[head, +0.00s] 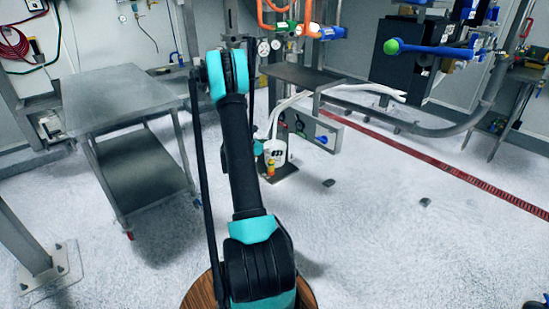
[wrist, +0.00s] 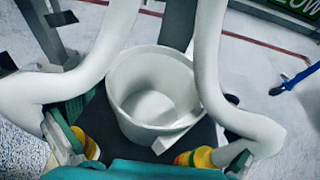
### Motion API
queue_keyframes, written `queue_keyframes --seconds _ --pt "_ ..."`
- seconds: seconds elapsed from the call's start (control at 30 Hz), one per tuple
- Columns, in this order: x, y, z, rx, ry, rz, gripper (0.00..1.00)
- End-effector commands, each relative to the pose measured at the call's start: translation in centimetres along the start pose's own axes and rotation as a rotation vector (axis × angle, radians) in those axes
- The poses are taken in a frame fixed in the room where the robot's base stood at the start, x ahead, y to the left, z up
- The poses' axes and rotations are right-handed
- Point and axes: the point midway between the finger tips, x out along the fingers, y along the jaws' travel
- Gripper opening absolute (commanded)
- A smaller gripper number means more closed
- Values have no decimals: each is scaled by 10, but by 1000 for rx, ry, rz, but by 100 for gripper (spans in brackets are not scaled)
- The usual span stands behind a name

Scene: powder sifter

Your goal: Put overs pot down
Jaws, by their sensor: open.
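The overs pot (wrist: 125,112) is a white round tub, seen from above in the wrist view. It looks upright on a dark plate (wrist: 98,120), and its inside looks pale and empty. A white handle-like bar (wrist: 180,132) shows at its lower right. My gripper (wrist: 152,148) is open, with teal and yellow parts on both sides of the pot's near end. I cannot tell whether its fingers touch the pot. In the head view the white pot (head: 274,147) shows low by the floor, partly hidden by my arm.
Two pale curved hose-like shapes (wrist: 118,38) frame the pot in the wrist view. A metal table (head: 120,95) stands at left in the head view. A grey panel (head: 318,128) stands beside the pot. The floor at right is mostly open, with small dark objects.

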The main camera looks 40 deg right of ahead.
Motion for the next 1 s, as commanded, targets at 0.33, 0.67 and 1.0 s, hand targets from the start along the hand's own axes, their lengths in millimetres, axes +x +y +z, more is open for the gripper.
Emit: queue_keyframes --seconds 0.33,0.67,1.0 --pt "7 0 0 0 0 1 93" --pt "6 0 0 0 0 1 55" --pt "4 0 6 0 0 1 55"
